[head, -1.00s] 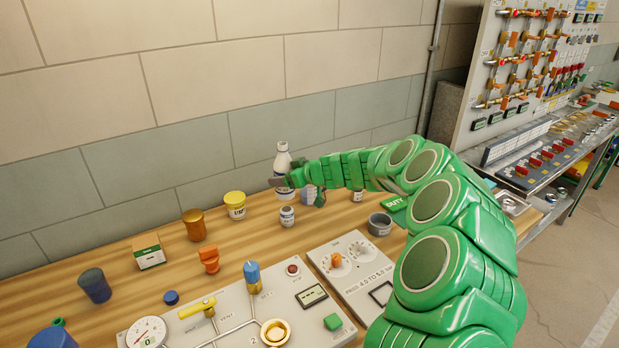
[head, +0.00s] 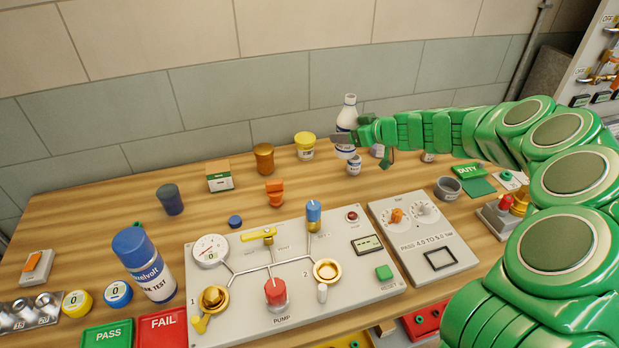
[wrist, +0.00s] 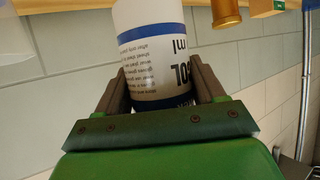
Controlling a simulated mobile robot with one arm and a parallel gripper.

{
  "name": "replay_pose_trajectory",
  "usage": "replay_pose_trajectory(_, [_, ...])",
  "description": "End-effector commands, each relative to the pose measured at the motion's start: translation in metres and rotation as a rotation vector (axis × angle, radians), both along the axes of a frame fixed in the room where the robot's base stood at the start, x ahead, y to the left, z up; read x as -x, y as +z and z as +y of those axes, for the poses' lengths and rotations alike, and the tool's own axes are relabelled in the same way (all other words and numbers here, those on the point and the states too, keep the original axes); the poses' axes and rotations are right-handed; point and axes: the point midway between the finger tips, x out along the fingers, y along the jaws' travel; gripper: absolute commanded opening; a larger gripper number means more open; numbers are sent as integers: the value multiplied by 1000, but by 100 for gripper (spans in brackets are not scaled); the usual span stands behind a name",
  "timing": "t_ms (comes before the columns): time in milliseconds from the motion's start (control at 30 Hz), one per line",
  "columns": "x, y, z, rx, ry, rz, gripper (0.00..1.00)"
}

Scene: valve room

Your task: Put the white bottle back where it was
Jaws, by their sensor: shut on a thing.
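The white bottle (head: 347,112) has a blue-banded label and stands upright in my gripper near the back wall. My gripper (head: 345,139) is shut around its body from the right. In the wrist view the bottle (wrist: 155,50) sits between the two fingers of my gripper (wrist: 160,90), its printed label towards the camera. I cannot tell whether its base touches the bench.
The wooden bench (head: 110,200) holds a small white jar (head: 354,166) just in front of the bottle, and a yellow-lidded jar (head: 305,146) and amber jar (head: 263,158) to its left. A pump panel (head: 300,265) fills the front. Bare wood shows at the back left.

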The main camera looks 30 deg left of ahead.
Motion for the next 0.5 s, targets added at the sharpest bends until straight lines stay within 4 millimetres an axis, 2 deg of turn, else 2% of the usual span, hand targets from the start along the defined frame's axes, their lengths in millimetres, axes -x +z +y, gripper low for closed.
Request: replay_pose_trajectory(500, [141,35,3,-7,250,-10,28])
